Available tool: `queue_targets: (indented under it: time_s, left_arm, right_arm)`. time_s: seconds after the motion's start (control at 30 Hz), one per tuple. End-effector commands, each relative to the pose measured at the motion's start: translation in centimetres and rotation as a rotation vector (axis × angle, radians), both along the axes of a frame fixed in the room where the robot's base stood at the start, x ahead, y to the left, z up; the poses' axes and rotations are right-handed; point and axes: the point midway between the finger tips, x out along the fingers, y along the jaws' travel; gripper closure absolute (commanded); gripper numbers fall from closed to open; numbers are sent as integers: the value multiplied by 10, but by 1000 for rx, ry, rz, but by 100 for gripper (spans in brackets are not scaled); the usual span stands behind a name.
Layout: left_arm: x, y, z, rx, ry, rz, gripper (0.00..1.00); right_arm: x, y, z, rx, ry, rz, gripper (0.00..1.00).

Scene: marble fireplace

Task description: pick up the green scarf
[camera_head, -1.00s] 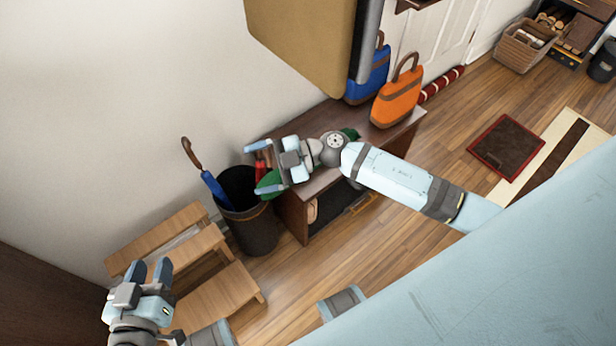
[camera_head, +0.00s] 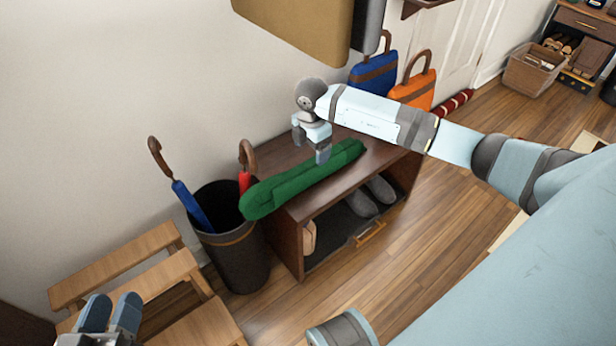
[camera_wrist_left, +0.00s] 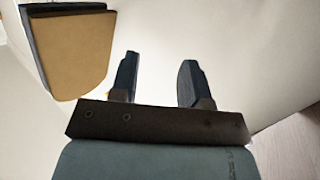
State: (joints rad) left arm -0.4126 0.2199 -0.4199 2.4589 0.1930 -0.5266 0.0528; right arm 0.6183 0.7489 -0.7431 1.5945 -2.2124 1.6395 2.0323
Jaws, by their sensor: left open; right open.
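The green scarf (camera_head: 300,181) is a long folded roll lying on top of the brown wooden shoe bench (camera_head: 285,150), its left end sticking out past the bench's left edge toward the umbrella bin. My right gripper (camera_head: 311,150) points down over the bench, just behind the middle of the scarf; its fingers are open and hold nothing. One finger overlaps the scarf's far edge in the picture, and I cannot tell if they touch. My left gripper (camera_head: 110,312) is low at the left, over the step stool, open and empty. Its open fingers also show in the left wrist view (camera_wrist_left: 160,80).
A dark bin (camera_head: 237,255) with a blue and a red umbrella stands left of the bench. A wooden step stool (camera_head: 150,283) is further left. Blue (camera_head: 374,74) and orange (camera_head: 412,92) bags stand behind my right arm. A tan panel (camera_head: 300,25) hangs above.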

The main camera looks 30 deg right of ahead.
Motion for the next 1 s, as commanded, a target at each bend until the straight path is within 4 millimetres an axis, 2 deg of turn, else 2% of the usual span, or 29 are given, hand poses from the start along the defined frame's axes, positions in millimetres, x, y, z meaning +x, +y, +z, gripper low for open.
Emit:
queue_targets:
  time_s: [0.03,0.1,0.37,0.57,0.7,0.97,1.0]
  left_arm:
    - [0,0,-9,9,13,-5,57]
    - [3,1,-8,24,-14,-5,57]
    - [7,4,-7,49,-51,-5,57]
    - [15,9,-11,103,-145,0,57]
    - [22,13,-6,149,-228,4,57]
    - [23,14,-2,161,-247,7,57]
    - [22,14,-2,160,-246,7,57]
  right_arm:
    - [0,1,-14,2,1,0,17]
    - [0,1,-24,2,0,0,17]
    - [0,2,-40,3,-2,1,17]
    - [0,5,-69,4,0,2,17]
    - [0,5,-87,3,0,1,17]
    - [1,5,-88,3,-1,1,17]
    - [1,5,-88,3,-1,1,24]
